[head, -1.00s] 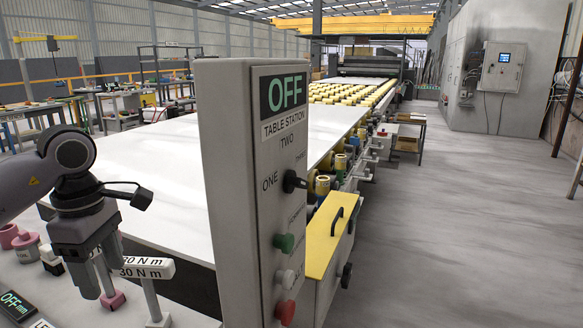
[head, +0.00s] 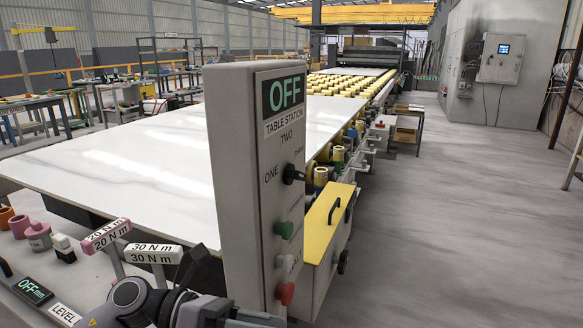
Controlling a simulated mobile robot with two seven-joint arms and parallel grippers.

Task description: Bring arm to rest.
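My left arm (head: 135,300) shows low in the head view, along the bottom edge. It is folded, and its gripper (head: 238,316) points to the right in front of the foot of the grey control panel. The fingertips are too cut off to tell whether they are open or shut. Nothing can be seen held in it. My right arm and gripper are not in view.
The grey control panel (head: 232,170) reading OFF stands upright in the middle. Torque tools marked 20 N m (head: 106,235) and 30 N m (head: 153,253) stand left of it. A white slab (head: 120,160) lies behind. The floor at right is clear.

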